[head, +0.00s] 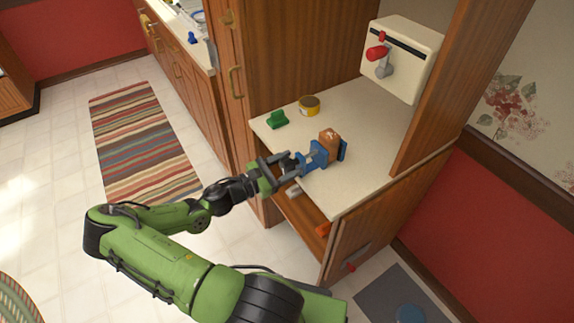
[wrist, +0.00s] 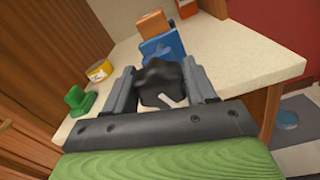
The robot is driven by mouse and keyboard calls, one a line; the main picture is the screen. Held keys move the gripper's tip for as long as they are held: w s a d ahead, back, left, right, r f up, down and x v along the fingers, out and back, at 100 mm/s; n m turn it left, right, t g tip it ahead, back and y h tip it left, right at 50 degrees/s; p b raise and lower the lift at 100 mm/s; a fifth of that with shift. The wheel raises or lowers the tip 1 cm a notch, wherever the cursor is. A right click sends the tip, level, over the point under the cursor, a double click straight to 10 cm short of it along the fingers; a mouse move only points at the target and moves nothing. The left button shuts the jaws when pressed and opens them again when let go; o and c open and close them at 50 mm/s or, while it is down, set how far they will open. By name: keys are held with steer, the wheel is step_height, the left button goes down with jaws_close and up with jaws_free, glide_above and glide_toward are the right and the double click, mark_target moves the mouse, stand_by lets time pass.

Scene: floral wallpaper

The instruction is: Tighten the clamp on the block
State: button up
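A blue clamp (head: 312,159) stands on the cream counter of the wooden cabinet. A brown-orange block (head: 330,140) sits between its jaws; both the clamp (wrist: 162,46) and the block (wrist: 153,22) show in the wrist view. The clamp's black lobed knob (wrist: 160,84), with a white mark, faces me. My gripper (head: 283,166) reaches in from the left. In the wrist view its fingers (wrist: 159,72) lie on either side of the knob and appear to touch it. Whether the jaws press on the block is hard to tell.
A green object (head: 277,119) and a yellow tin (head: 309,106) stand on the counter (head: 358,110) behind the clamp. A white box with a red-handled lever (head: 378,56) is at the back. A wooden post (head: 445,95) rises on the right. An open drawer is below.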

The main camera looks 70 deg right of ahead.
steer(key=c, duration=0.5)
steer(key=m+b, duration=0.1)
steer(key=m, duration=0.4)
steer(key=shift+f+m, duration=0.1)
steer(key=shift+m, duration=0.3)
steer(key=m+b, duration=0.2)
steer(key=m, duration=0.3)
steer(key=shift+s, duration=0.1)
stand_by(0.3)
steer(key=o, duration=1)
